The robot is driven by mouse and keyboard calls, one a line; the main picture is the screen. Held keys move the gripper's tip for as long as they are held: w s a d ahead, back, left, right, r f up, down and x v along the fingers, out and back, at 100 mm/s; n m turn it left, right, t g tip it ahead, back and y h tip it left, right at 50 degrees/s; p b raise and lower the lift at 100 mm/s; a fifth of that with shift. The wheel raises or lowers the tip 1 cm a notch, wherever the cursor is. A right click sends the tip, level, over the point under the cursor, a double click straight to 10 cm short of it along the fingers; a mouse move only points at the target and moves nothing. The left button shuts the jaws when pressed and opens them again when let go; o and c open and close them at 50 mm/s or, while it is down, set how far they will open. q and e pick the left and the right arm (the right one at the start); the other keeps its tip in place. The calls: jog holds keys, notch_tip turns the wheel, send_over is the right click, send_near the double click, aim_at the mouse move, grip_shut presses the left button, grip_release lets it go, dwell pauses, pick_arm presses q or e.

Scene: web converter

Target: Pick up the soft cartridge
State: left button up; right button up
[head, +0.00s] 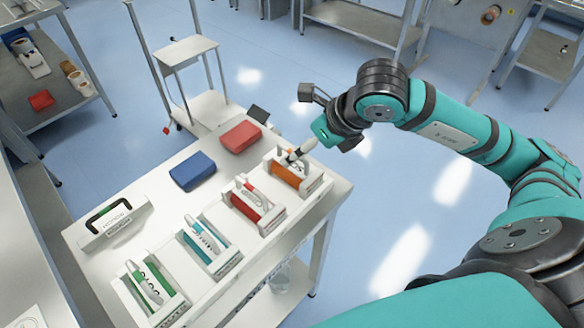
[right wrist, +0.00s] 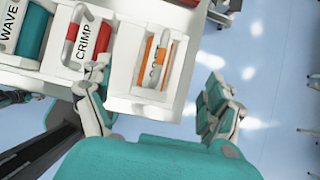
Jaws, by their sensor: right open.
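The orange cartridge (head: 297,166) stands in the right-most white holder on the table, and it also shows in the right wrist view (right wrist: 154,62). Its label is too small to read fully, so I cannot confirm it is the soft one. My right gripper (head: 301,123) is open and empty above the table's right end. In the right wrist view its fingers (right wrist: 155,98) are spread wide, the left one beside the orange cartridge's holder and the right one over the floor. My left gripper is not in view.
A red cartridge (head: 250,203) marked CRIMP, a teal one (head: 204,239) marked WAVE and a green one (head: 147,284) stand in neighbouring holders. A blue box (head: 192,171), a red box (head: 240,136) and a white level-like block (head: 115,222) lie behind. Floor is clear right of the table.

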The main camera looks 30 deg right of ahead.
aim_at(285, 156)
jog(key=p+x, duration=0.1)
jog(key=x, duration=0.4)
jog(key=shift+a, duration=0.1)
jog(key=shift+w+a+f+p, duration=0.15)
jog(key=shift+w+f+p, duration=0.25)
jog(key=p+x, duration=0.1)
jog(key=x, duration=0.2)
jog(key=shift+w+f, duration=0.2)
jog(key=shift+w, duration=0.15)
jog(key=shift+w+f, duration=0.15)
jog(key=shift+f, duration=0.2)
jog(key=shift+c, duration=0.2)
jog(key=c, duration=1.6)
jog(key=shift+r, duration=0.1)
jog(key=shift+c, duration=0.3)
jog(key=shift+r, duration=0.1)
